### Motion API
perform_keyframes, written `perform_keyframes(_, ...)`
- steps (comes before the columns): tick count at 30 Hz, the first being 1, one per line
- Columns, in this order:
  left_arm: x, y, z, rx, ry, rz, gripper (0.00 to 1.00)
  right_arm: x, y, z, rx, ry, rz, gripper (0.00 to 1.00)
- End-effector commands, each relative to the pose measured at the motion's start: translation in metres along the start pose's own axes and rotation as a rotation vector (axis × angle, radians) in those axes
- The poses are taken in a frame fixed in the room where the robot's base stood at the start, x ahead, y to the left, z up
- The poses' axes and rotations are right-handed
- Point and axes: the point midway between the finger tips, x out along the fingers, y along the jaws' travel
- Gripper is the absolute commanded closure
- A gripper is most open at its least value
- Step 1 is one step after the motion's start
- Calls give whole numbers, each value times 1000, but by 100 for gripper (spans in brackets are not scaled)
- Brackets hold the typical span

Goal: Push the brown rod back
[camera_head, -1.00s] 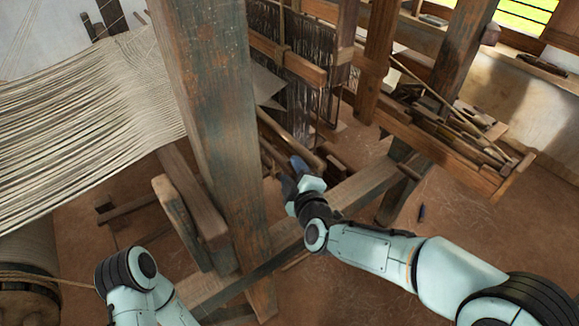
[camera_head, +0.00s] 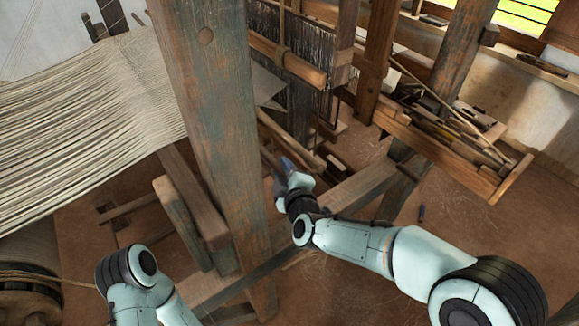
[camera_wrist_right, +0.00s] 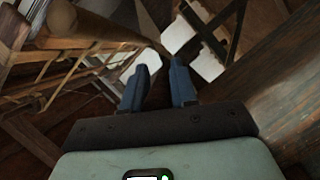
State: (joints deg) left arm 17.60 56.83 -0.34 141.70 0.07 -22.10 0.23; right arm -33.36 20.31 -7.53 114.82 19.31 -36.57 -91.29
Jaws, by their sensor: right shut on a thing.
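My right gripper (camera_head: 282,176) is low beside the big wooden post, with its blue fingers pointing away from me. The right wrist view shows the two fingers (camera_wrist_right: 160,88) a small gap apart. A thin brown rod (camera_head: 268,158) runs to the fingertips; in the right wrist view it comes down from the top (camera_wrist_right: 149,28) to between them. The fingers are shut on it, though the contact itself is dark and hard to see. My left arm shows at the bottom left, but its gripper is out of view.
The thick post (camera_head: 212,120) stands just left of my right gripper. A wooden beam (camera_head: 350,192) lies below it. White warp threads (camera_head: 85,120) stretch across the left. A wooden tray of tools (camera_head: 450,140) is at the right.

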Motion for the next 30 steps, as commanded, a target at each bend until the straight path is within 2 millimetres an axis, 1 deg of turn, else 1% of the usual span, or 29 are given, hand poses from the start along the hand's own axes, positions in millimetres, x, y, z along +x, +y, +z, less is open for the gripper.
perform_keyframes(1, -6, 3, -2, 1, 4, 1, 57, -4, -5, -12, -1, 6, -7, 100)
perform_keyframes(4, -10, 5, -4, 2, 6, 2, 57, -8, -12, -20, -3, 3, -6, 100)
perform_keyframes(14, -10, 5, -3, 2, 6, 2, 57, -10, -17, -23, -4, 4, -7, 100)
perform_keyframes(15, -10, 5, -3, 2, 6, 2, 57, -10, -17, -23, -4, 4, -7, 60)
perform_keyframes(16, -10, 5, -3, 2, 6, 2, 57, -10, -17, -23, -4, 4, -7, 52)
perform_keyframes(26, -10, 5, -3, 2, 6, 2, 57, -10, -18, -23, -4, 3, -8, 52)
perform_keyframes(30, -8, 4, -3, 2, 4, 2, 57, -8, -15, -19, -2, 2, -6, 52)
